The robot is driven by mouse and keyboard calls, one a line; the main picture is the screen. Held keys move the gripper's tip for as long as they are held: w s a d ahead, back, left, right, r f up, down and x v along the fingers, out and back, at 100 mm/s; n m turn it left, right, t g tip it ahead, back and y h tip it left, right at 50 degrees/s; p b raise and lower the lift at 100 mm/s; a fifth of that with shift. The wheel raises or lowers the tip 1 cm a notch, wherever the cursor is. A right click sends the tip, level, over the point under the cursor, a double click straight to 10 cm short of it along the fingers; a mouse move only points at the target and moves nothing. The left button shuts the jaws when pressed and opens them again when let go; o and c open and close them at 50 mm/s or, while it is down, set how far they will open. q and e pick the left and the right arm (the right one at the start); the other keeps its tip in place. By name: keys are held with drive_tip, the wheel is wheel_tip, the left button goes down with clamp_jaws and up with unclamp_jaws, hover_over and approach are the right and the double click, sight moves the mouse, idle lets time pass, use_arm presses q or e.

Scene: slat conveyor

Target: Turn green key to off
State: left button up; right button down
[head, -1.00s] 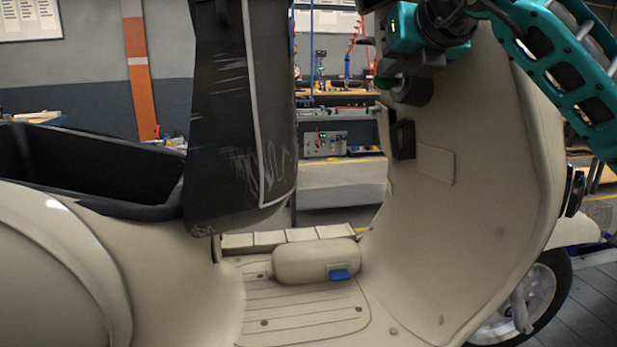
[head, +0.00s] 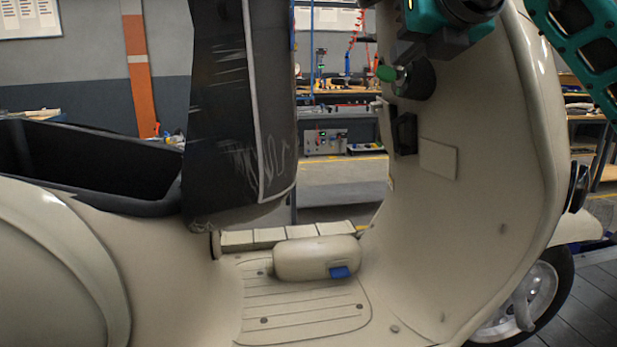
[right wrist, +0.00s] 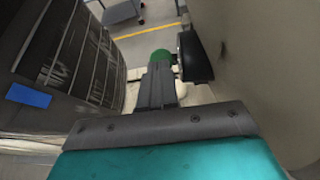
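The green key (head: 386,73) sits on a round dark lock (head: 417,80) on the inner side of the scooter's cream front shield (head: 480,150). My right gripper (head: 397,54) is just above the key in the head view, its dark fingers pointing down. In the right wrist view the fingers (right wrist: 157,80) look closed together, and the green key (right wrist: 162,56) shows just beyond their tips. I cannot tell whether they touch it. The key does not appear between the fingers. My left gripper is not in view.
A black hook (head: 404,133) sticks out below the lock. The dark, scratched seat (head: 240,110) stands upright at the left. A cream canister with a blue tab (head: 315,258) lies on the footboard. The space between seat and shield is open.

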drive_tip(key=shift+r+v, duration=0.2)
drive_tip(key=shift+v, duration=2.2)
drive_tip(key=shift+w, duration=0.15)
